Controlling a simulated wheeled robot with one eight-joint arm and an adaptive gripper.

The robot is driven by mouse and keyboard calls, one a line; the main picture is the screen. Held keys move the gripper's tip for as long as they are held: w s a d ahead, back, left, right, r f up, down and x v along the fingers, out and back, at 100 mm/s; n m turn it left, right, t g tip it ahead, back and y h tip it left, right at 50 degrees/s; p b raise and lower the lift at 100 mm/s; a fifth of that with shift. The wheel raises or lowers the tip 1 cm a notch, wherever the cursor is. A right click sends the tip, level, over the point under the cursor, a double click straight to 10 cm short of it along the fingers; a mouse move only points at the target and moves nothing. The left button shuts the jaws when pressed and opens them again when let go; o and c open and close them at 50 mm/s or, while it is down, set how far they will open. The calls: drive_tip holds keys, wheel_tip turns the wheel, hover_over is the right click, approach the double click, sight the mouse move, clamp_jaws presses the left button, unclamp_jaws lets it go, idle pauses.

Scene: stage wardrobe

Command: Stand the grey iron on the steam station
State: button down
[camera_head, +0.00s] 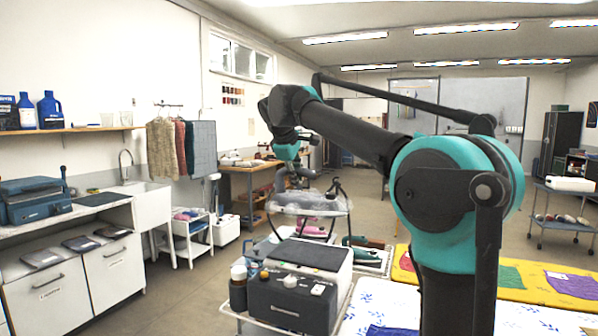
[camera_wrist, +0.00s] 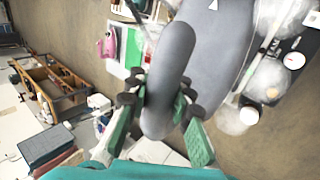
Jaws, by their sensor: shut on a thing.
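The grey iron (camera_wrist: 212,55) fills the upper middle of the wrist view, with its long rounded handle (camera_wrist: 174,55) towards me. My gripper (camera_wrist: 160,108) is shut on that handle, with green finger pads on both sides. In the head view my gripper (camera_head: 293,180) hangs from my arm, beyond and above the steam station; the iron is hard to make out there. The steam station (camera_head: 290,302) is a dark box with knobs on its front and a dark flat pad (camera_head: 310,254) on top. The pad is bare. I cannot pick out the station in the wrist view.
A bottle (camera_head: 238,290) stands at the station's left. A counter with a blue press (camera_head: 35,200) and a sink are at the left. Open floor (camera_head: 190,290) lies between.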

sight(290, 198)
wheel_tip(290, 198, down, 13)
idle(0.7)
drive_tip(key=shift+f, duration=0.15)
drive_tip(key=c, duration=1.3)
unclamp_jaws()
drive_tip(key=shift+c, duration=0.2)
drive_tip(key=v, duration=1.2)
drive_tip(key=shift+s, duration=0.1)
